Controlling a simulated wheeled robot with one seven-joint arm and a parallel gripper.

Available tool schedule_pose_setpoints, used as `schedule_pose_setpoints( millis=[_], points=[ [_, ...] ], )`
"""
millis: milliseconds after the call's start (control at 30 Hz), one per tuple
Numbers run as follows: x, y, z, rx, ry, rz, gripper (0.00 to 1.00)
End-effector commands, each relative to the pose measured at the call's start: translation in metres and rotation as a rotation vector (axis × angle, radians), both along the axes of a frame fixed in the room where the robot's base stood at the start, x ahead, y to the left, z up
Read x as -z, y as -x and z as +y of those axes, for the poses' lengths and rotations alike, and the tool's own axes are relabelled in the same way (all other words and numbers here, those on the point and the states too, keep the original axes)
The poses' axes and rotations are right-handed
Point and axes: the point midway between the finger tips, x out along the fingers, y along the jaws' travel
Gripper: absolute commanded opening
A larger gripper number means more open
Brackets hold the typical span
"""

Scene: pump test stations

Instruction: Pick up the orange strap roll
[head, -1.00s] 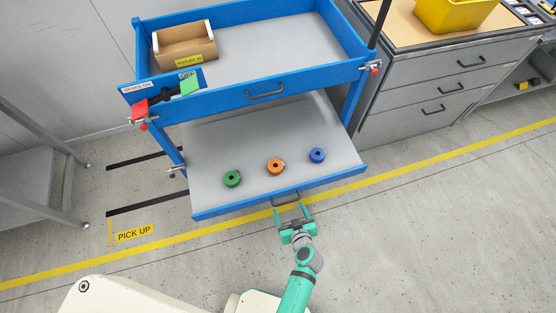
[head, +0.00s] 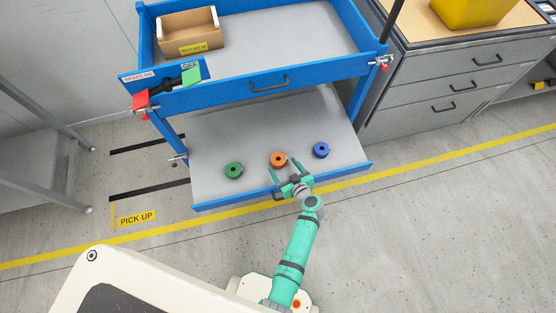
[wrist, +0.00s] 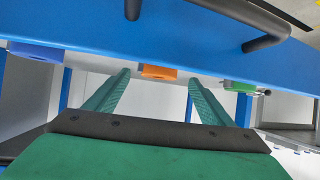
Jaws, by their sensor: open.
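The orange strap roll (head: 278,160) stands on the lower grey shelf of the blue cart, near its front edge, between a green roll (head: 234,170) and a blue roll (head: 321,149). My gripper (head: 283,168) is open and empty at the shelf's front edge, its fingers pointing at the orange roll. In the wrist view the orange roll (wrist: 158,72) appears between the two spread fingers (wrist: 158,80), partly hidden by the blue shelf lip. I cannot tell whether the fingertips are beside the roll or short of it.
The cart's blue front lip (head: 230,201) lies under my gripper. The upper tray (head: 300,40) overhangs the back of the shelf and holds a cardboard box (head: 190,32). A grey drawer cabinet (head: 450,85) stands at right. The floor in front is clear.

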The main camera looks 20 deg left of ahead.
Motion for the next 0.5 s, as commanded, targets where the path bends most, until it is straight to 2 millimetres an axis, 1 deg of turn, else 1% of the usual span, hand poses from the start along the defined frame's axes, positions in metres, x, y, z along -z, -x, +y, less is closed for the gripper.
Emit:
schedule_pose_setpoints(
  millis=[100,300,500],
  points=[
    [0.009,-0.01,0.01,-0.001,-0.001,0.001,0.75],
    [0.022,-0.025,0.024,0.0,-0.001,0.001,0.75],
    [0.026,-0.028,0.03,-0.002,0.0,0.0,0.75]
  ],
)
